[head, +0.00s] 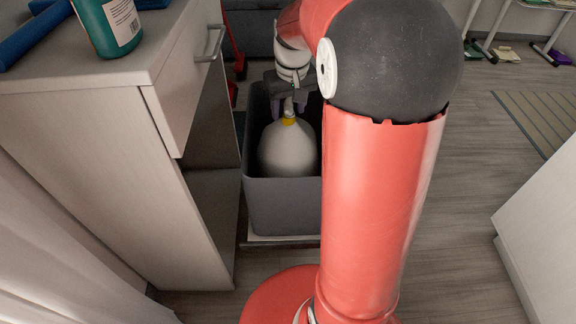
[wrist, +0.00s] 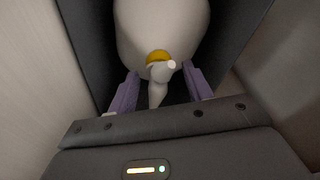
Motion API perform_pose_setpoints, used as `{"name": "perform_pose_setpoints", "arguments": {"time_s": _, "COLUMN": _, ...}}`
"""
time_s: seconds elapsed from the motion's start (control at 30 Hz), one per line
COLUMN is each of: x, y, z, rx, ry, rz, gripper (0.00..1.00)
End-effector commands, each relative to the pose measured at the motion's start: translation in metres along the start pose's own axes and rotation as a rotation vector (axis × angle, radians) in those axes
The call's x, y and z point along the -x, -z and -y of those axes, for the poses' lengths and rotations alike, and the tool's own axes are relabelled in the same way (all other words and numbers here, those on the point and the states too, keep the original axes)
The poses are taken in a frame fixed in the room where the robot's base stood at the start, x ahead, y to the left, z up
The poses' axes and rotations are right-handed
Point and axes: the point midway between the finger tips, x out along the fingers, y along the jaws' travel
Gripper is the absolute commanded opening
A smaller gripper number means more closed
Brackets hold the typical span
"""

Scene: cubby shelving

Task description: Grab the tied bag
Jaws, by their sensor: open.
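The tied bag (head: 288,150) is white and rounded with a yellow tie at its neck, and sits inside a dark grey bin (head: 283,207). In the wrist view the bag (wrist: 160,28) fills the top middle, with its yellow tie and white knotted top towards the gripper. My gripper (head: 289,105) is above the bag at its neck. In the wrist view my gripper (wrist: 157,88) is open, with one purple finger on each side of the bag's knotted top. Whether the fingers touch it I cannot tell.
A pale cabinet (head: 85,165) with a drawer handle (head: 211,43) stands close on the left of the bin. A green bottle (head: 108,25) is on its top. Another white unit (head: 545,225) is at the right. Wooden floor (head: 455,220) is clear between.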

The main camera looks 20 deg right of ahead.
Motion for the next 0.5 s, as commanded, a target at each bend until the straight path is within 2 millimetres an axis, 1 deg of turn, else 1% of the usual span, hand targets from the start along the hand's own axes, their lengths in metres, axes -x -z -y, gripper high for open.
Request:
{"name": "perform_pose_setpoints", "arguments": {"time_s": 0.03, "x": -0.0069, "y": -0.0008, "z": -0.0002, "rx": -0.001, "ry": 0.000, "rz": 0.002, "gripper": 0.50}}
{"name": "perform_pose_setpoints", "arguments": {"time_s": 0.1, "x": -0.0111, "y": -0.0005, "z": -0.0003, "rx": -0.001, "ry": 0.000, "rz": 0.000, "gripper": 0.50}}
{"name": "perform_pose_setpoints", "arguments": {"time_s": 0.33, "x": -0.0119, "y": -0.0003, "z": -0.0003, "rx": -0.001, "ry": 0.000, "rz": -0.001, "gripper": 0.50}}
{"name": "perform_pose_setpoints", "arguments": {"time_s": 0.37, "x": -0.0118, "y": -0.0003, "z": -0.0004, "rx": -0.001, "ry": 0.000, "rz": -0.001, "gripper": 0.49}}
{"name": "perform_pose_setpoints", "arguments": {"time_s": 0.5, "x": -0.0117, "y": -0.0003, "z": -0.0003, "rx": -0.001, "ry": 0.000, "rz": -0.001, "gripper": 0.30}}
